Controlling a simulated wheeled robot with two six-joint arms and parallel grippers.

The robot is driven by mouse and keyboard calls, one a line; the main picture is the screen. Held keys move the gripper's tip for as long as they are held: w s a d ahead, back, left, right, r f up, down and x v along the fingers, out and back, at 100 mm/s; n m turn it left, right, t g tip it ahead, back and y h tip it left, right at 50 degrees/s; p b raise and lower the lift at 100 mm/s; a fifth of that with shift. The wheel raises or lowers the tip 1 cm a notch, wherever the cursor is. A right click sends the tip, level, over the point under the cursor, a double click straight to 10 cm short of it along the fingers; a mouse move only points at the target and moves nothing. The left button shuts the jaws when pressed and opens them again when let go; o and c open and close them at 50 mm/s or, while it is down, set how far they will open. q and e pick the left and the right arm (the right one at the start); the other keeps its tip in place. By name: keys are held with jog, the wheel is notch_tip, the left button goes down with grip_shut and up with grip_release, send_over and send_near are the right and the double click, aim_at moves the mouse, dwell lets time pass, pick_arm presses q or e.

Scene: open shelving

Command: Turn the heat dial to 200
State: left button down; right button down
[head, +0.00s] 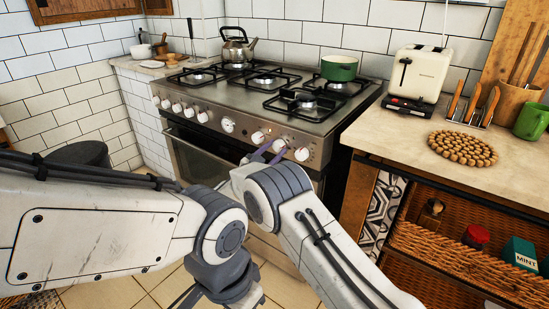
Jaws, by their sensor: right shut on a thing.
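The stove (235,125) has a row of white knobs with red marks along its steel front. My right gripper (271,151) is at the right part of this row. Its purple fingers are shut on a white heat dial (279,146), one finger on each side. The dial's markings and setting are too small to read. Another knob (302,154) sits just right of it, and one (257,138) just left. My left gripper (222,296) hangs low at the bottom of the view, away from the stove. Its fingers are mostly hidden or cut off.
A green pot (339,68) and a steel kettle (238,48) stand on the hob. The oven door (200,157) is below the knobs, partly behind my arms. The right counter (400,130) holds a toaster (418,74) and a beaded trivet (462,148). A wicker shelf (460,250) is below.

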jog(key=m+b, duration=0.1)
jog(key=m, duration=0.1)
jog(key=m+b, duration=0.4)
jog(key=m, duration=0.1)
jog(key=shift+a+f+g+h, duration=0.2)
jog(key=shift+f+g+h, duration=0.1)
jog(key=m+b, duration=0.2)
jog(key=m, duration=0.1)
jog(key=m+g+b, duration=0.1)
jog(key=m+b, duration=0.2)
jog(key=m, duration=0.1)
jog(key=shift+w+a+h+b, duration=0.1)
jog(key=shift+h+b, duration=0.2)
jog(key=shift+b, duration=0.05)
jog(key=m+b, duration=0.1)
jog(key=m, duration=0.1)
jog(key=m+b, duration=0.4)
jog(key=shift+r+m+g, duration=0.25)
jog(key=shift+m+g, duration=0.05)
jog(key=shift+m, duration=0.1)
jog(key=m+b, duration=0.2)
jog(key=m, duration=0.1)
jog(key=shift+r, duration=0.1)
jog(key=shift+r+m+g+b, duration=0.15)
jog(key=shift+m+g+b, duration=0.15)
jog(key=shift+m+b, duration=0.35)
jog(key=shift+m, duration=0.35)
jog(key=shift+c, duration=1.8)
grip_release()
